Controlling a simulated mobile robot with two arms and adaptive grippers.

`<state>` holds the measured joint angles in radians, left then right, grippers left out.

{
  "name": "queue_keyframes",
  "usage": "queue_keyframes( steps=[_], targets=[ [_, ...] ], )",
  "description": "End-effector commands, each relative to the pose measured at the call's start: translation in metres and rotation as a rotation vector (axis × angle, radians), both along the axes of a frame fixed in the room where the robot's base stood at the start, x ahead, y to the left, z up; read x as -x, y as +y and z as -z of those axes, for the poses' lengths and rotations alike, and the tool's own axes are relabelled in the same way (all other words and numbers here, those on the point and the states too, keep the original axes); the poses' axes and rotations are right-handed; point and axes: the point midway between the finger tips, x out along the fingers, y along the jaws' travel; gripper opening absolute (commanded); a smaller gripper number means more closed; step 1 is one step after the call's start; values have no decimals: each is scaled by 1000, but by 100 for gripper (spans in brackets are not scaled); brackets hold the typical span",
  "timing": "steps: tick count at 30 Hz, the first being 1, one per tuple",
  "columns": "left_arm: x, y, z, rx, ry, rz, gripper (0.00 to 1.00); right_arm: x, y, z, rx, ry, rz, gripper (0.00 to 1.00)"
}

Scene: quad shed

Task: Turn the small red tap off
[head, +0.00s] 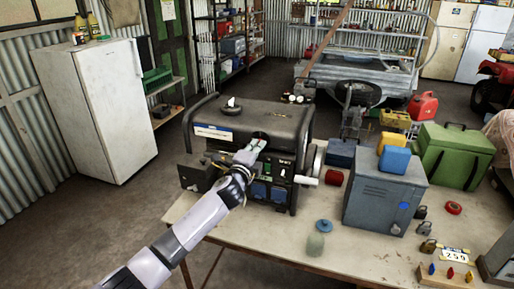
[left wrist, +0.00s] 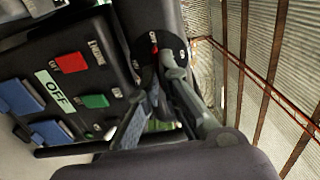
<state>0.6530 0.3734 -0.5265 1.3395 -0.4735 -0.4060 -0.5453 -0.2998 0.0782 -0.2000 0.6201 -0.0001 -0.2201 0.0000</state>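The black generator (head: 285,122) stands on the workbench in the head view. My left gripper (head: 256,146) is at its front, over the upper left of the control panel. In the left wrist view, the small red tap (left wrist: 154,38) shows as a small red piece on a round black dial with white lettering. The fingertips of my left gripper (left wrist: 158,68) are just below the red piece and partly cover the dial. The fingers converge close together; whether they meet or touch the tap is unclear. My gripper hides the tap in the head view. My right gripper is not in view.
The panel beside the dial has a red switch (left wrist: 71,63), a green switch (left wrist: 95,101) and an OFF label (left wrist: 54,91). A grey-blue metal box (head: 385,200) with a yellow and a blue can on it stands right of the generator. The bench front is mostly clear.

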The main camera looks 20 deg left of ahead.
Motion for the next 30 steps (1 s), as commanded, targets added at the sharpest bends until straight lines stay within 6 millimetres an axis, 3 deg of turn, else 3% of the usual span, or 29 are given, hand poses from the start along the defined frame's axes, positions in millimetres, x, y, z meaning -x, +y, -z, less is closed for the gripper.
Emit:
queue_keyframes(
  steps=[7,8,16,26,30],
  targets=[
    [0,0,1,-3,2,0,0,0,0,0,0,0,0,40],
    [0,0,1,-3,2,0,7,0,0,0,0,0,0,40],
    [0,0,1,-1,1,0,25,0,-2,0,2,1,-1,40],
    [1,0,0,0,0,0,25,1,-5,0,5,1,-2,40],
    [12,1,1,-1,0,1,25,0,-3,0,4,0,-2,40]
  ],
)
